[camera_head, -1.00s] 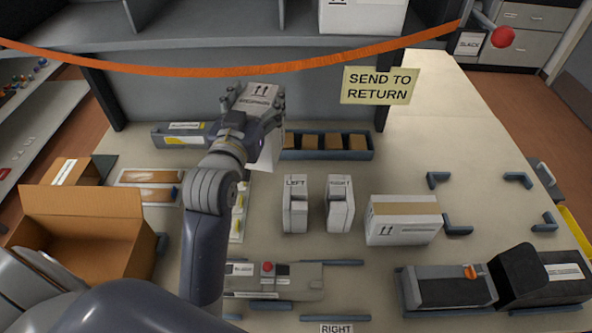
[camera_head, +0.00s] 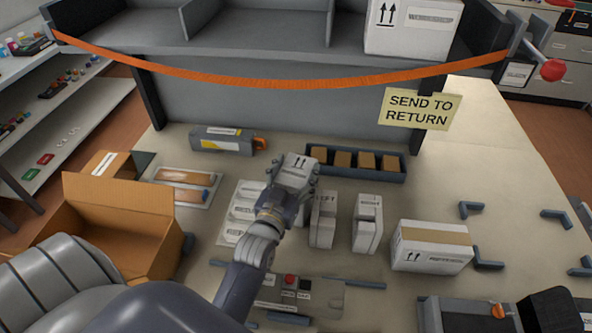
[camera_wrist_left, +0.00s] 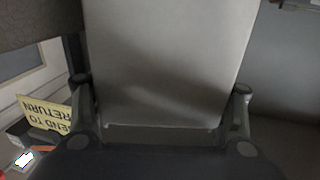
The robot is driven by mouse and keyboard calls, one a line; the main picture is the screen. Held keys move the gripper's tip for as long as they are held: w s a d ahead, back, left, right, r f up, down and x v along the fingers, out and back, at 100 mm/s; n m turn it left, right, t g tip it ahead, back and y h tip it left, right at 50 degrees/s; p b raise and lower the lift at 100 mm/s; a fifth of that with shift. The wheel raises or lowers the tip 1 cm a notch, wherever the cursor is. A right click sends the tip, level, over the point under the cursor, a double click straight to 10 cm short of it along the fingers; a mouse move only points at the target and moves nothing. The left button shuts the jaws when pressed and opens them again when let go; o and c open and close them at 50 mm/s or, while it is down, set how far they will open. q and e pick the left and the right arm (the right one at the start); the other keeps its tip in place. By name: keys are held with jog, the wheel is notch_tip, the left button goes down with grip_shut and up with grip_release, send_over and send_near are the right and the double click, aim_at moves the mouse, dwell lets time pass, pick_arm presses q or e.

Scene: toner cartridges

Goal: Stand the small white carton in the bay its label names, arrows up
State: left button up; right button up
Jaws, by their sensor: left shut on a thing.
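The small white carton (camera_head: 299,164) is in my left gripper (camera_head: 291,182) in the head view, just left of the blue tray. The grey shelf (camera_head: 260,38) behind has bays split by upright dividers; I see no readable bay names. My right gripper is not in view.
An orange strap (camera_head: 280,86) hangs across the shelf front, with a SEND TO RETURN sign (camera_head: 418,108). A large white carton (camera_head: 412,25) stands on the shelf. Two narrow cartons (camera_head: 367,222), a wider carton (camera_head: 432,246), the blue tray (camera_head: 395,176) and an open box (camera_head: 125,225) crowd the table.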

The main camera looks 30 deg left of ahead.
pick_arm(q)
jog(key=o, duration=2)
jog(key=shift+f, duration=0.1)
jog(key=shift+c, duration=0.2)
